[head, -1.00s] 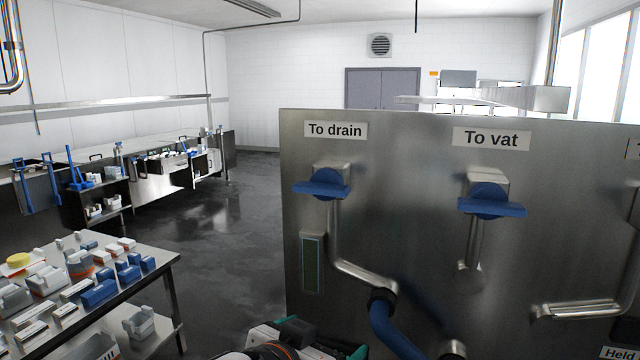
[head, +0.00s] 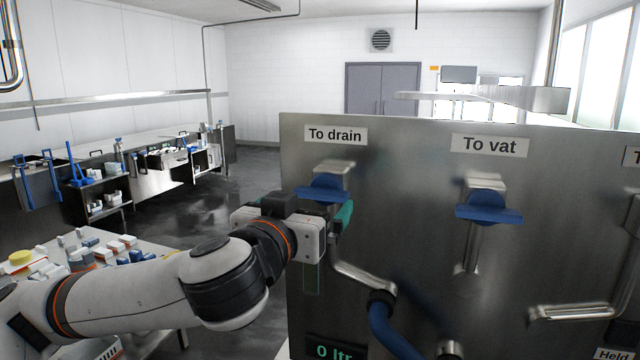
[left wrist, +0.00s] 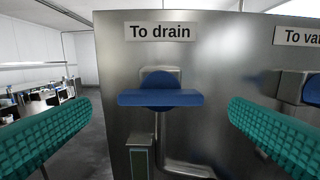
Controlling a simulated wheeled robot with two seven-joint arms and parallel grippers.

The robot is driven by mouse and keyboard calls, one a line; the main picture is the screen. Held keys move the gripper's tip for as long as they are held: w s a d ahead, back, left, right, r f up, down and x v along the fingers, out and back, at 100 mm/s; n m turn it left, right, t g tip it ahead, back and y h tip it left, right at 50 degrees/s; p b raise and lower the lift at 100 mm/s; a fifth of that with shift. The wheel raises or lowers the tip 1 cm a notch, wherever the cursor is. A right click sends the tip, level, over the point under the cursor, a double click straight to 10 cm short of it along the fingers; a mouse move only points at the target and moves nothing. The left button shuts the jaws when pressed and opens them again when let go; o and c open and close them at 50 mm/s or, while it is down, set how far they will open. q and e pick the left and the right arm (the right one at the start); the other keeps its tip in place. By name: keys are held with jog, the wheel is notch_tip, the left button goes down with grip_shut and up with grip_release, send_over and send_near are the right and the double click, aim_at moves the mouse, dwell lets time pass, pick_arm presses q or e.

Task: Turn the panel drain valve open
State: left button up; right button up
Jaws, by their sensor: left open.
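The drain valve (head: 323,190) is a blue handle lying level on the steel panel (head: 400,155), below the "To drain" label (head: 336,135). In the left wrist view the drain valve (left wrist: 160,96) sits centred between my two teal fingers, with its bar level. My left gripper (head: 340,215) is open in front of the panel, just below and partly over the handle in the head view. In the left wrist view the left gripper (left wrist: 158,125) has its fingers wide apart to either side, with no contact showing. My right gripper is not in view.
A second blue valve (head: 488,206), under a "To vat" label (head: 489,146), is to the right. A steel pipe (head: 362,277) and blue hose (head: 388,325) run below the drain valve. A table with blocks (head: 95,245) stands at the left.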

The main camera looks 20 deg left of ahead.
aim_at(318, 195)
pick_arm(q)
jog(key=w+p, duration=0.2)
jog(key=w, duration=0.3)
jog(key=shift+w+d+r, duration=0.1)
jog(key=shift+w, duration=0.55)
jog(key=shift+c, duration=0.2)
jog(key=c, duration=0.9)
jog(key=shift+o, duration=0.2)
